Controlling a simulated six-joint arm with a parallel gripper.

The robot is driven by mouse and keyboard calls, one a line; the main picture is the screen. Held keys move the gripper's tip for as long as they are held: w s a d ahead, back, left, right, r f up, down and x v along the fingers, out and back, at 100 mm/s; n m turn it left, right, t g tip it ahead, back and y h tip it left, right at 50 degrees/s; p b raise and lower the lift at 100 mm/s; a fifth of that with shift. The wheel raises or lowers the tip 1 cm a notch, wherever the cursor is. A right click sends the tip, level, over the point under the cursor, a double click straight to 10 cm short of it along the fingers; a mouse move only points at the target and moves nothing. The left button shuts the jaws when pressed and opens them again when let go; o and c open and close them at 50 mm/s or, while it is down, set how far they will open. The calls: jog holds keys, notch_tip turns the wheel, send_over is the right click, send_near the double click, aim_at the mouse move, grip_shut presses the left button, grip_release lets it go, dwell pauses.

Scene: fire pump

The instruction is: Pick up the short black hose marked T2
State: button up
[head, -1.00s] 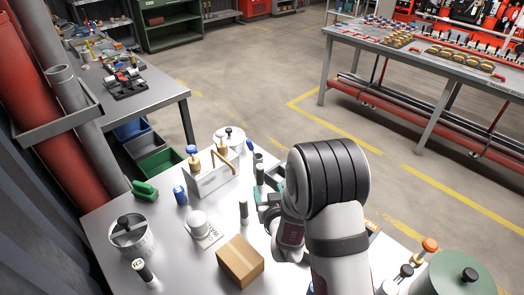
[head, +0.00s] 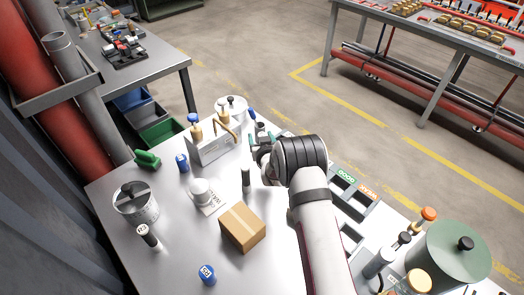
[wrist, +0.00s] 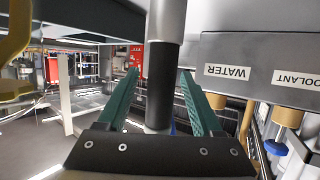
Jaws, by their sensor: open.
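My gripper (head: 259,147) is at the far side of the metal table, beside the WATER box. In the wrist view its two teal fingers (wrist: 158,75) are open, with a short black hose (wrist: 161,85) with grey ends standing between them. There is a gap to each finger. No marking shows on this hose, so I cannot tell whether it is T2. In the head view the gripper partly hides it. Another short black hose (head: 246,177) stands in the middle of the table. A third, with a white label too blurred to read (head: 148,236), stands at the left.
The grey box with brass fittings (head: 214,148) is close to the left of my gripper; its WATER label shows in the wrist view (wrist: 228,72). A cardboard box (head: 241,227), white cup (head: 200,191), metal pot (head: 135,203) and green tank (head: 450,258) also stand on the table.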

grip_shut()
dwell(0.3)
